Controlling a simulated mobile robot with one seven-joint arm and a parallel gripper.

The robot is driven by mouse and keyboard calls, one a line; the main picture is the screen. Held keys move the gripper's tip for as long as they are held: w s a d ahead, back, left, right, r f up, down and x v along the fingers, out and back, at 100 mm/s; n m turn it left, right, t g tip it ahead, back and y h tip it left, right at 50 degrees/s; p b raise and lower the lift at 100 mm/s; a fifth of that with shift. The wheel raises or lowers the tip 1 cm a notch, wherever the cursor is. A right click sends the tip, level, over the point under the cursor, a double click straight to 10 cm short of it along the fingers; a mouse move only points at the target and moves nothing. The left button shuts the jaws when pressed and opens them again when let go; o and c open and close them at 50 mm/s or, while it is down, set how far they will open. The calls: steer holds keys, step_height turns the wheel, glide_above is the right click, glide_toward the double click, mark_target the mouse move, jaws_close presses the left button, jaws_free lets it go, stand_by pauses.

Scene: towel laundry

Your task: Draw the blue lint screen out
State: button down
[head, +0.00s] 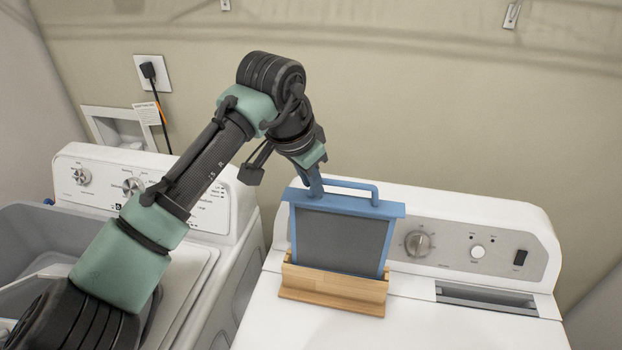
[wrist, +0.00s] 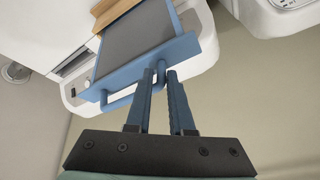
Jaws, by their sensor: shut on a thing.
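The blue lint screen (head: 341,241) has a blue frame, dark grey mesh and a blue bar handle on top. It stands upright with its lower edge in a wooden holder (head: 333,290) on top of the dryer. My gripper (head: 315,188) comes down from above and is shut on the left part of the handle. In the wrist view the lint screen (wrist: 140,40) shows beyond my two fingers (wrist: 160,78), which meet the handle at its right end. The bottom of the screen is hidden inside the holder.
The white dryer (head: 440,325) has a control panel with a knob (head: 418,243) behind the screen and an open slot (head: 487,298) at right. A washer (head: 180,195) and a grey basket (head: 40,235) are at left. The dryer top right of the holder is clear.

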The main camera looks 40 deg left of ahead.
step_height(320, 180, up, 7)
steer(key=p, duration=0.6)
stand_by(0.3)
steer(key=shift+r, duration=0.1)
step_height(320, 180, up, 3)
steer(key=p, duration=0.2)
steer(key=shift+p, duration=0.35)
steer(key=shift+s, duration=0.1)
